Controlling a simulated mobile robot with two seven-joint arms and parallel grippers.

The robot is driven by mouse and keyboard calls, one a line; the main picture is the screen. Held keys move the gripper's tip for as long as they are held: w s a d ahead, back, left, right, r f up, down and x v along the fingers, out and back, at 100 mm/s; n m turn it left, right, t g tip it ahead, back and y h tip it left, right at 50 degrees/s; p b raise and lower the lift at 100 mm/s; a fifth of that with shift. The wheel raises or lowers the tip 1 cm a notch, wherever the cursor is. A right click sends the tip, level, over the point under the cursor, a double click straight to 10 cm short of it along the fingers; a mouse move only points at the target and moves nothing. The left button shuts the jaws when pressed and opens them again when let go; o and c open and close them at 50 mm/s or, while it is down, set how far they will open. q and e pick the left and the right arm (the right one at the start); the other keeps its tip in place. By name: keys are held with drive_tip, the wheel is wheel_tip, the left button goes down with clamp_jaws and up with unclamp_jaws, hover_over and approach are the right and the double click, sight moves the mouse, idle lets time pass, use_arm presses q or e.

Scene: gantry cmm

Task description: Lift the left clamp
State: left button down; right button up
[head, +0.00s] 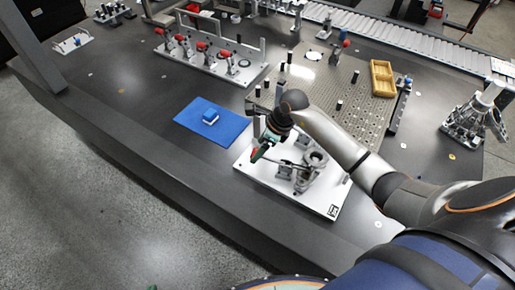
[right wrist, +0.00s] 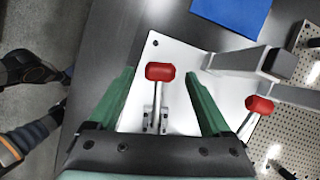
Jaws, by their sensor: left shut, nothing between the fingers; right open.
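The left clamp (right wrist: 160,72) has a red grip on a thin metal lever. It rises from a small base on the white fixture plate (head: 323,208). In the right wrist view, my right gripper (right wrist: 161,80) is open, its green fingers on either side of this lever and grip, with a gap on both sides. In the head view, the right gripper (head: 263,149) is low over the plate's left part and hides much of the clamp. A second red-gripped clamp (right wrist: 260,105) stands to the right in the wrist view. My left gripper is not clearly seen in either view.
A grey upright and bar (right wrist: 236,60) stand close to the right finger. A cast metal part (head: 313,160) sits on the plate. A perforated plate (head: 320,85) with black posts is behind.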

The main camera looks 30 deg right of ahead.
drive_tip(key=shift+x, duration=0.95)
drive_tip(key=shift+r, duration=0.1)
clamp_jaws()
